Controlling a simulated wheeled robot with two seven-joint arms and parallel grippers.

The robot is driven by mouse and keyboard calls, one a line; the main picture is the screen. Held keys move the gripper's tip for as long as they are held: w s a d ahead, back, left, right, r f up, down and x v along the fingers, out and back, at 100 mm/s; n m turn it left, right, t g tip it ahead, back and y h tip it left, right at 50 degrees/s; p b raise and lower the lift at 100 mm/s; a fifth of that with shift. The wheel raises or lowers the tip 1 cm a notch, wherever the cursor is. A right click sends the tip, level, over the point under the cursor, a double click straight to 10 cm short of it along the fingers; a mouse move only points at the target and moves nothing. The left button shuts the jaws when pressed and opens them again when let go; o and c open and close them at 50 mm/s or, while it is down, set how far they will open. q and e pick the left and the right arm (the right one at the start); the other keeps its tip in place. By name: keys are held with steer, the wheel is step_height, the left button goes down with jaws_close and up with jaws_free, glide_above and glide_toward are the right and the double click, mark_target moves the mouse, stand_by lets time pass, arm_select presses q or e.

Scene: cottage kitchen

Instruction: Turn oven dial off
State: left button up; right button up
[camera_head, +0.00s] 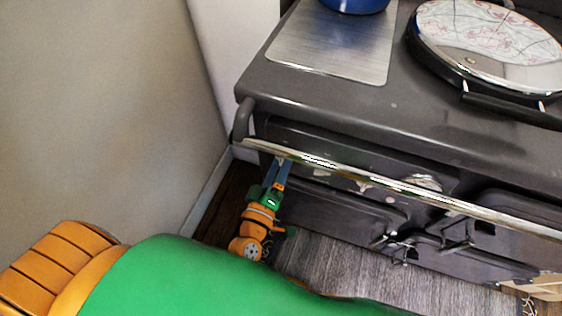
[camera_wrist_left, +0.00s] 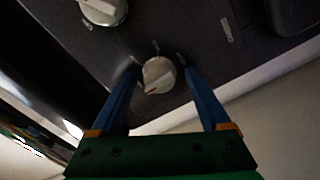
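My left gripper (camera_head: 281,163) reaches under the rail to the left end of this panel. In the left wrist view a round silver dial (camera_wrist_left: 159,75) sits between the fingertips of my left gripper (camera_wrist_left: 160,73). The fingers are open, with a small gap visible on each side of the dial. A second silver dial (camera_wrist_left: 103,10) is at the top left of that view. In the head view the gripper and rail hide the near dial. My right gripper is not in view.
The metal rail (camera_head: 330,163) runs across the stove front, just above my left gripper. A pale wall (camera_head: 110,110) stands close on the left. A blue pot (camera_head: 353,4) and a round hob lid (camera_head: 490,45) are on top. Wooden floor (camera_head: 340,265) lies below.

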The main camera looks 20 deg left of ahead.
arm_select(q)
steer(key=s, duration=0.7)
steer(key=shift+a, duration=0.15)
steer(key=s+f+m+g+h+p, duration=0.1)
steer(key=s+f+m+g+p, duration=0.15)
steer(key=f+m, duration=0.2)
steer(key=s+f+m+g+h+p, duration=0.1)
steer(key=f+m+g+p, duration=0.3)
steer(key=f, duration=0.2)
steer(key=s+a+f+m+g+y+p, duration=0.1)
steer(key=s+a+f+g, duration=0.3)
steer(key=s, duration=0.5)
steer(key=s+a+f+m+g+y+p, duration=0.1)
steer(key=s+a+f+m+g+p, duration=0.2)
steer(key=s+f+g, duration=0.3)
steer(key=s+f+m, duration=0.1)
steer(key=s, duration=0.3)
steer(key=shift+s+a+m+y, duration=0.2)
steer(key=shift+a+m+y, duration=0.1)
steer(key=shift+a+m, duration=0.05)
steer(key=shift+g, duration=0.25)
